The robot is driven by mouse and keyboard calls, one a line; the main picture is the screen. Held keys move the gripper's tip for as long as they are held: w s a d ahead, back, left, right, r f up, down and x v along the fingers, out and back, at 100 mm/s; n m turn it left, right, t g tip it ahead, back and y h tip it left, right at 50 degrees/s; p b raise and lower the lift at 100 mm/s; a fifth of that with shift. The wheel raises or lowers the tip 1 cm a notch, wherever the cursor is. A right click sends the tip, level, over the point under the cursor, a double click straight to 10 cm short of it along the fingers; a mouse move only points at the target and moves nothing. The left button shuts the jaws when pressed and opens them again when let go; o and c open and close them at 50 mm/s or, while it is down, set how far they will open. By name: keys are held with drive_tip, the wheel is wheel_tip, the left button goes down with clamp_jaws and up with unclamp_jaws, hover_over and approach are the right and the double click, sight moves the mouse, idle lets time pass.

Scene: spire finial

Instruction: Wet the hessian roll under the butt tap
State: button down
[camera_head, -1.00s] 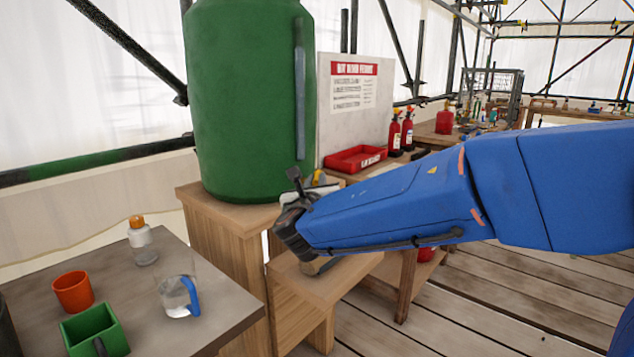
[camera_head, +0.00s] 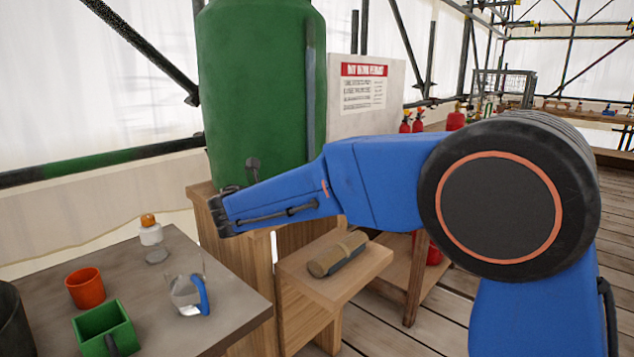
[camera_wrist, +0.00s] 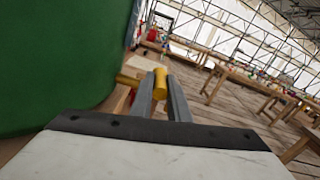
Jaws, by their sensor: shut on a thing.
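The hessian roll (camera_head: 336,254), a tan roll with a darker strip along its near side, lies on the low wooden step in front of the butt's stand. The green butt (camera_head: 262,85) stands upright on that stand; it also fills the left of the wrist view (camera_wrist: 55,60). In the wrist view my gripper (camera_wrist: 161,78) is shut on a yellow cylindrical piece (camera_wrist: 160,86), which looks like part of the tap. A yellow bar shows just left of the fingers. In the head view my arm hides the tap and most of my gripper. I see no water running.
A grey table (camera_head: 225,300) at front left holds an orange cup (camera_head: 86,288), a green box (camera_head: 103,330), a clear jug with a blue handle (camera_head: 190,295) and an orange-capped bottle (camera_head: 150,232). A sign board (camera_head: 365,90) stands behind the butt. Plank floor lies at right.

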drive_tip(key=shift+a+m+g+h, duration=0.15)
drive_tip(key=shift+m+g+h, duration=0.15)
drive_tip(key=shift+h, duration=0.1)
drive_tip(key=c, duration=1.7)
unclamp_jaws()
drive_tip(key=shift+w, duration=0.1)
drive_tip(key=v, duration=1.7)
drive_tip(key=shift+s+a, duration=0.1)
drive_tip(key=shift+s, duration=0.1)
